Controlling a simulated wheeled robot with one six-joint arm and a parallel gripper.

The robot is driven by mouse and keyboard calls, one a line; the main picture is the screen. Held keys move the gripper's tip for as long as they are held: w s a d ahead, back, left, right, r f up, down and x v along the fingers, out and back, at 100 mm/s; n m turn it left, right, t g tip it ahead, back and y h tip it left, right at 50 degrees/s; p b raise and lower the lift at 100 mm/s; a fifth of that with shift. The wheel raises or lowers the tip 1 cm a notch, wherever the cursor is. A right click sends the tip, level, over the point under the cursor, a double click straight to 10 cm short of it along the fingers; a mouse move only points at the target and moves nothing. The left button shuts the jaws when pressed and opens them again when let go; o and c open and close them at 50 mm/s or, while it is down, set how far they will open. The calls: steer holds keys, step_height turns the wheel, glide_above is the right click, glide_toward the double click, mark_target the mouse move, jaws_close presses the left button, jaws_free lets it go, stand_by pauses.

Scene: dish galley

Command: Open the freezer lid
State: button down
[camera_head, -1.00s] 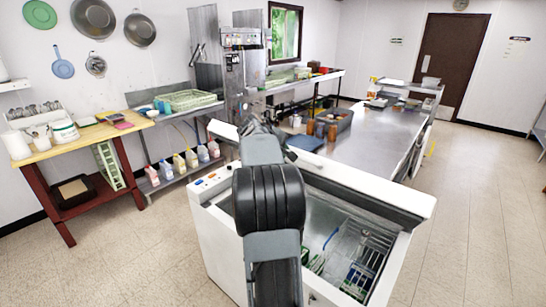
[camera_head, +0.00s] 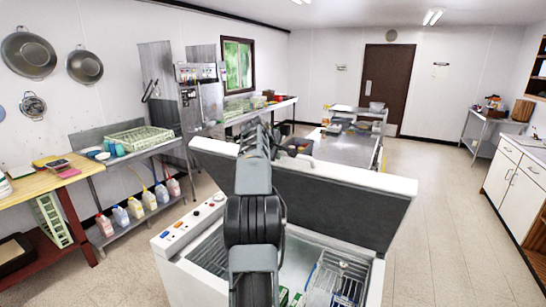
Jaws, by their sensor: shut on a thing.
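The white chest freezer (camera_head: 190,272) stands in front of me. Its lid (camera_head: 345,198) is raised steeply, with the grey inner face towards me and the white rim (camera_head: 385,182) along the top. The open inside shows a wire basket (camera_head: 338,278) at right and a rack at left. My arm reaches over the opening to the lid's upper edge. My gripper (camera_head: 258,128) is at that edge, shut on the lid; my own arm largely hides its fingers and the exact grip.
Behind the lid is a steel table (camera_head: 345,148) with containers. At left are a wooden table (camera_head: 40,188) and a steel counter with a green rack (camera_head: 140,138) and several bottles below. White cabinets (camera_head: 515,185) stand at right. The floor (camera_head: 440,210) between is clear.

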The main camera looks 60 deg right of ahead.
steer(key=shift+r, duration=0.1)
steer(key=c, duration=1.1)
jaws_free()
steer(key=shift+d, duration=0.1)
steer(key=b+v, duration=0.2)
steer(key=v, duration=1.1)
steer(key=shift+a+r, duration=0.25)
